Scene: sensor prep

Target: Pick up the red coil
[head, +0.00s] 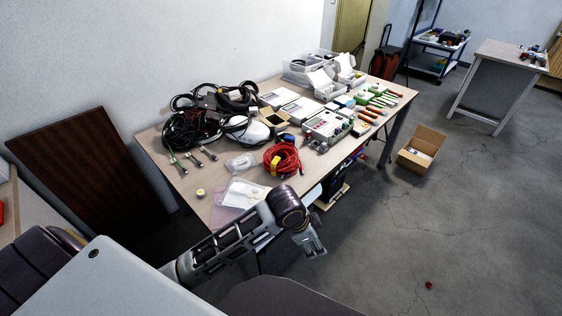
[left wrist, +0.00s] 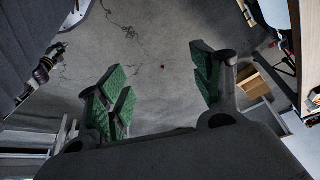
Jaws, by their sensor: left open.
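A coil of red cable (head: 283,159) with a yellow tag lies on the wooden table (head: 223,215) near its front edge. My left arm reaches in from the lower left, with its gripper (head: 311,244) past the table's front edge, in front of and below the coil in the picture. In the left wrist view my left gripper (left wrist: 162,92) is open, with green finger pads apart and nothing between them. That view looks down at the floor and does not show the coil.
Black cables (head: 195,130) lie left of the coil. A cardboard box (head: 421,148) sits on the floor. Open floor lies to the right.

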